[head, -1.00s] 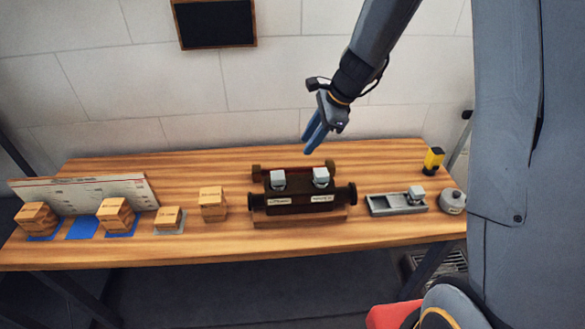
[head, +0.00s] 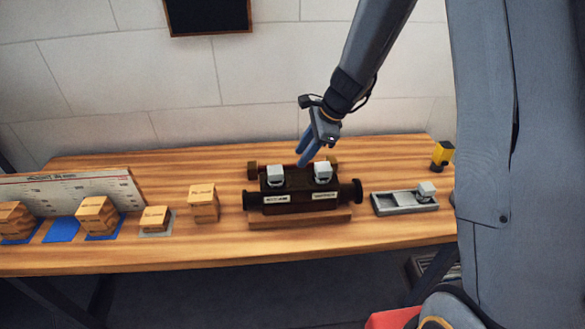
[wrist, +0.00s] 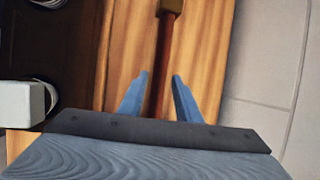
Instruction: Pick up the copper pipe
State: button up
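The copper pipe (wrist: 162,60) is a thin reddish-brown rod. In the wrist view it runs up the picture between my two blue fingers, to a brass end fitting (wrist: 171,6). In the head view the pipe lies behind the dark block fixture (head: 300,188), which hides most of it; a brass end (head: 252,168) shows at the left. My gripper (head: 303,162) points down over the pipe, and it also shows in the wrist view (wrist: 160,78). Its fingers are apart, with gaps on both sides of the pipe. Whether the tips reach pipe height I cannot tell.
The fixture carries two pale caps (head: 275,175) (head: 323,172) close to my gripper. A grey tray (head: 391,207), a yellow item (head: 442,155), wooden blocks (head: 203,203) and a white board (head: 75,193) stand on the wooden table (head: 330,236). A wall (head: 110,75) is behind.

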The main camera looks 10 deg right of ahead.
aim_at(293, 168)
jog(key=shift+p+x, duration=0.85)
jog(key=shift+x, duration=1.75)
grip_shut()
